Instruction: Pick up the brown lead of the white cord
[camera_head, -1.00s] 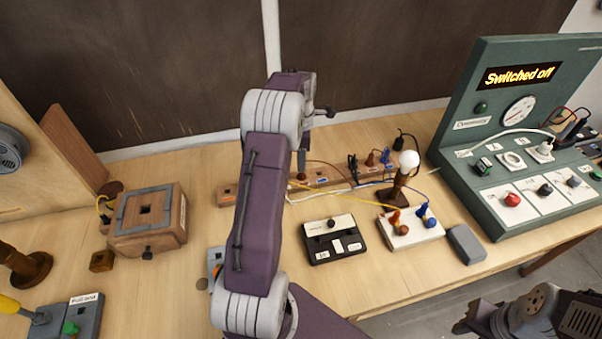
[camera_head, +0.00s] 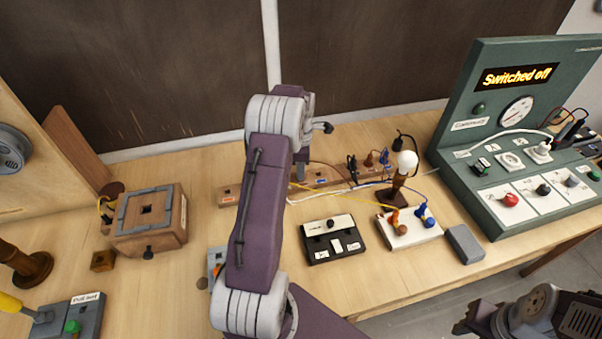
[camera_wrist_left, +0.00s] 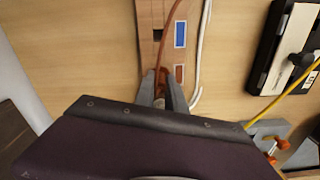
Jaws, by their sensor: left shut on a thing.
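The brown lead (camera_wrist_left: 167,40) runs down from the top of the left wrist view and ends between the fingers of my left gripper (camera_wrist_left: 163,82). The gripper is shut on it, over a wooden strip (camera_wrist_left: 152,18) with a blue and a red label. The white cord (camera_wrist_left: 200,45) lies just right of the strip. In the head view the brown lead (camera_head: 328,165) arches above the wooden strip (camera_head: 322,178), and the white cord (camera_head: 345,189) lies in front. My left forearm hides most of the gripper there. Part of my right arm shows at the lower right; its jaw is unclear.
A black switch box (camera_head: 333,240), a white terminal block (camera_head: 410,233) with yellow and blue leads, and a bulb on a stand (camera_head: 405,165) are right of my arm. A green control panel (camera_head: 520,130) reads "Switched off". A wooden box (camera_head: 150,215) stands left.

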